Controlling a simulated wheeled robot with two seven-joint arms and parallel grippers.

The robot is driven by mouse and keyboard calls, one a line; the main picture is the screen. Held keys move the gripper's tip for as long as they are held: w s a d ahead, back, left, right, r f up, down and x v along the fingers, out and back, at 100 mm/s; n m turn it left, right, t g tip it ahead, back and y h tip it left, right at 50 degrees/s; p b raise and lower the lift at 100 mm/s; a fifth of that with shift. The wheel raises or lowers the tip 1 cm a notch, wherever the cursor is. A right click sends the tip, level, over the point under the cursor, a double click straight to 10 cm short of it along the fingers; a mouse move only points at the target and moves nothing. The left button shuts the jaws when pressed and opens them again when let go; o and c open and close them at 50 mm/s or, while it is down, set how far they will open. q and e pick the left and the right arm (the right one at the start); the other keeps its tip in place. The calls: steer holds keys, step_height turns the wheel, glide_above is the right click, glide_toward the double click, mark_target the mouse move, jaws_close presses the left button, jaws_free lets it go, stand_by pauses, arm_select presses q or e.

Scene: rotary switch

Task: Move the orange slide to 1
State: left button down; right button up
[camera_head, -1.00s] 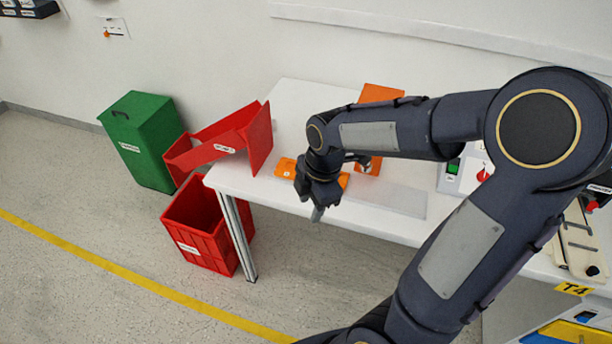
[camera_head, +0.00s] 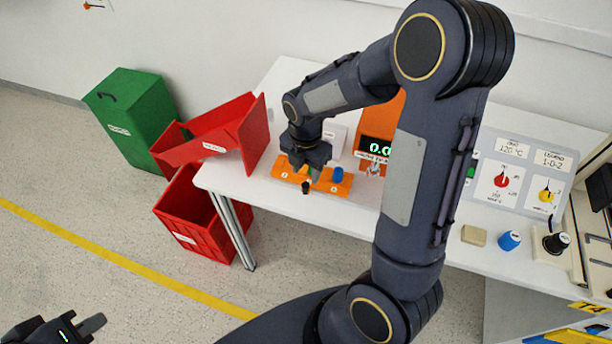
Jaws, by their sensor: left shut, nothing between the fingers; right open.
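A low orange slide piece (camera_head: 322,186) with small round white labels lies on the white table, left of the middle. A small black knob (camera_head: 306,188) stands at its front and a blue cylinder (camera_head: 338,174) at its right part. My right gripper (camera_head: 307,172) is open, pointing down right over the orange piece, close to the black knob. It hides the middle of the piece, and I cannot tell whether the fingers touch anything. The labels are too small to read surely. My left gripper (camera_head: 92,325) is shut and empty over the floor at the bottom left.
Behind stands an orange scale (camera_head: 396,108) with a green-digit display, partly hidden by my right arm. Red bins (camera_head: 200,220) and a green bin (camera_head: 135,115) are at left. A dial panel (camera_head: 520,165), beige block (camera_head: 473,235), blue knob (camera_head: 509,240) and black knob (camera_head: 556,242) are at right.

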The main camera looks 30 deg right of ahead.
mark_target(306, 184)
step_height(306, 184, down, 6)
steer(key=shift+r, duration=0.15)
jaws_close()
stand_by(0.3)
